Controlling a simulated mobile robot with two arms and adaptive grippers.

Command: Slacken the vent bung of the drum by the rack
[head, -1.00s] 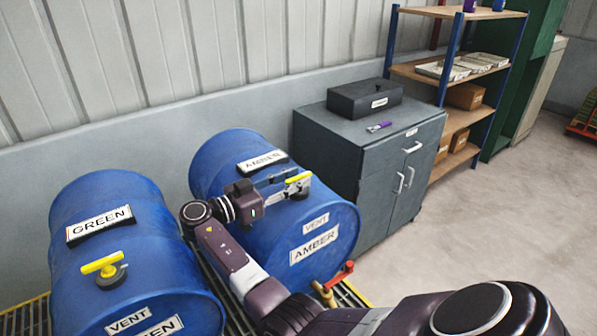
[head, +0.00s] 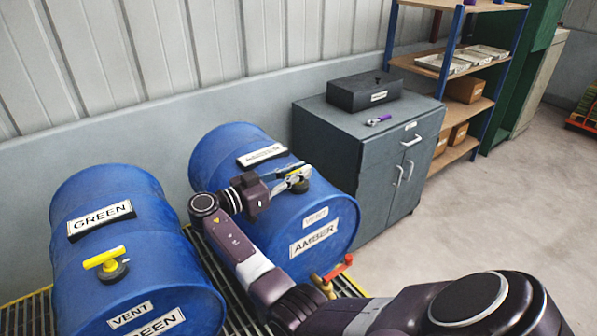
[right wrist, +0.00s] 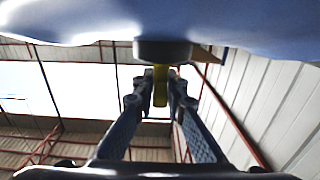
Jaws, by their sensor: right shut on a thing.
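The blue AMBER drum (head: 262,215) lies on its side, the closer of two drums to the shelf rack. Its vent bung has a dark round base (head: 300,187) on top of the drum. My right gripper (head: 296,172) is shut on the bung's yellow handle, which mostly hides behind the fingers in the head view. In the right wrist view the yellow handle (right wrist: 160,86) stands between the two fingertips, below the dark bung base (right wrist: 162,50) and the blue drum surface. My left gripper is not in view.
The blue GREEN drum (head: 125,235) with its own yellow-handled bung (head: 106,262) lies to the left. A red-handled tap (head: 336,270) is at the AMBER drum's front. A grey cabinet (head: 365,165) stands to the right, before the shelf rack (head: 470,95). Open floor lies right.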

